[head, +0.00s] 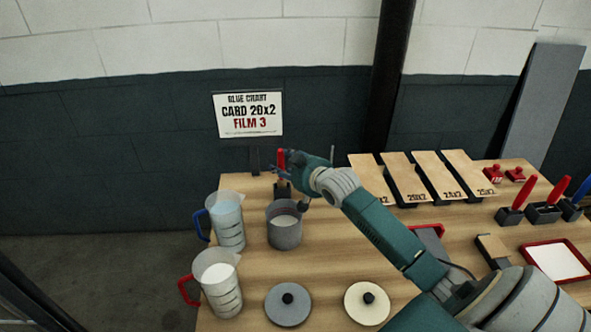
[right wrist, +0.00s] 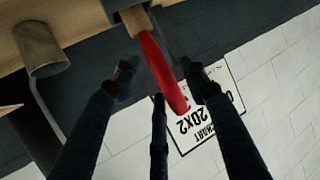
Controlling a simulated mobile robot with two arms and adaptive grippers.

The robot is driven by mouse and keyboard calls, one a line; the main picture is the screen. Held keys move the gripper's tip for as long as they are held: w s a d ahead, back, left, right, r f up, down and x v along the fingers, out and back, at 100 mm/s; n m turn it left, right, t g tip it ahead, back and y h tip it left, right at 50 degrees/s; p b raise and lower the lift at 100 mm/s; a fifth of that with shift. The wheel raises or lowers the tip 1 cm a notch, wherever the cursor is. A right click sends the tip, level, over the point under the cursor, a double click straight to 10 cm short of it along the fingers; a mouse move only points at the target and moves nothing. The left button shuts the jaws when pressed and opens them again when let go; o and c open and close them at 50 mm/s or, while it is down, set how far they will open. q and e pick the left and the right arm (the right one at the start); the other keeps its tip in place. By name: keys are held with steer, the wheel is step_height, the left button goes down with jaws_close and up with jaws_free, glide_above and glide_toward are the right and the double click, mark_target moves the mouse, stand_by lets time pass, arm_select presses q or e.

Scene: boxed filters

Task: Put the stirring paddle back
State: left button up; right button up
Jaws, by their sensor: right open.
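A tool with a red handle (head: 281,158) and a wooden lower part stands upright at the back of the table, behind the grey pot (head: 284,232). It seems to be the stirring paddle. In the right wrist view its red handle (right wrist: 160,72) and wooden part (right wrist: 135,20) run into a dark holder (right wrist: 120,5). My right gripper (head: 293,168) is at the handle. In the right wrist view its fingers (right wrist: 161,83) are spread, with the handle between them; whether any finger touches it I cannot tell. The pot holds white liquid. My left gripper is out of view.
A ladle-like cup (head: 304,205) with a thin rod is close to the gripper. Two measuring jugs (head: 228,222) (head: 218,284) stand left of the pot, two round lids (head: 288,304) (head: 367,303) in front.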

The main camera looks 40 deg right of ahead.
steer(key=d+b+v, duration=0.1)
steer(key=v, duration=0.9)
steer(key=shift+s+a+r, duration=0.2)
steer(key=shift+a, duration=0.25)
